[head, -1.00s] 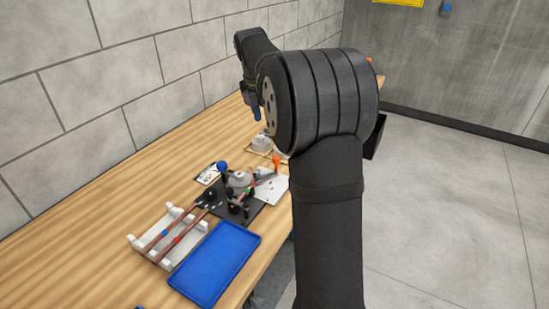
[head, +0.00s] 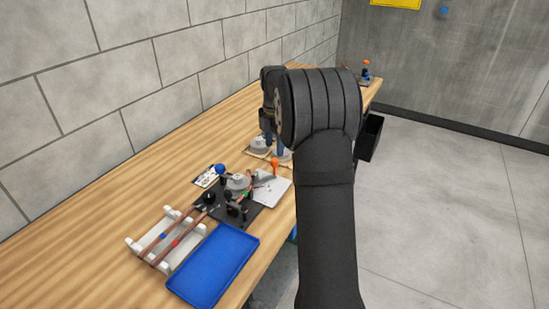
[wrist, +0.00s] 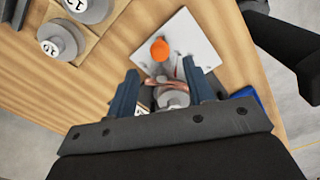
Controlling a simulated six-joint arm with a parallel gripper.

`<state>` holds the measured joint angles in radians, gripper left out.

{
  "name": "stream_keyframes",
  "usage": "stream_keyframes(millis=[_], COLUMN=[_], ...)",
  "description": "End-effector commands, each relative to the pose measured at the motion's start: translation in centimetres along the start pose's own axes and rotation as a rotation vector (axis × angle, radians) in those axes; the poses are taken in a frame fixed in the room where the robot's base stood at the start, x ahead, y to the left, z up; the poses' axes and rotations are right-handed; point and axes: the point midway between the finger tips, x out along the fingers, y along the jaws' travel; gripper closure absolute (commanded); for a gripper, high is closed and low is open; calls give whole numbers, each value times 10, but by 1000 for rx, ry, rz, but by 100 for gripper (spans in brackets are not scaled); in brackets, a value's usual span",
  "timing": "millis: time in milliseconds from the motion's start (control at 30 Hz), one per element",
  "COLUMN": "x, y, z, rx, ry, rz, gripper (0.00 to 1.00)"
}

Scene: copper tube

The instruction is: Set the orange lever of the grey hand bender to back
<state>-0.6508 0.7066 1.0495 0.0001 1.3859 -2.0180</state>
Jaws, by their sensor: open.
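The grey hand bender (head: 238,182) stands on a dark plate on the bench, with an orange-knobbed lever (head: 275,162) at its right and a blue knob (head: 220,169) at its left. In the wrist view, the orange knob (wrist: 160,48) shows just beyond the gap between my fingertips, not touched by either finger. A copper tube piece (wrist: 165,83) and the grey bender wheel (wrist: 172,99) show between the fingers. My gripper (wrist: 160,68) is open and empty, pointing down above the bench. In the head view my arm partly hides it.
Grey numbered dies (head: 259,145) sit on a wooden board behind the bender. A white sheet (head: 272,190) lies beside it. A white rack (head: 150,252) with copper tubes and a blue tray (head: 213,265) are nearer. A black bin (head: 370,137) stands right of my arm.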

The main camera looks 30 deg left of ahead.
Motion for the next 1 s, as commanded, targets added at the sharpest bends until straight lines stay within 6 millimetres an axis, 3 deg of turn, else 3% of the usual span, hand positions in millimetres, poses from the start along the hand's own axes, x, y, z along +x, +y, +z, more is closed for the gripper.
stream_keyframes(millis=[100, 300, 700, 933, 1000], x=[24, 48, 56, 56, 55], y=[0, 0, 0, 0, 0], z=[0, 0, 0, 0, 0], rx=[0, 0, 0, 0, 0], ry=[1, 0, 0, 0, 0], rz=[-2, -1, 0, 0, 0], gripper=[52, 52, 52, 97, 100])
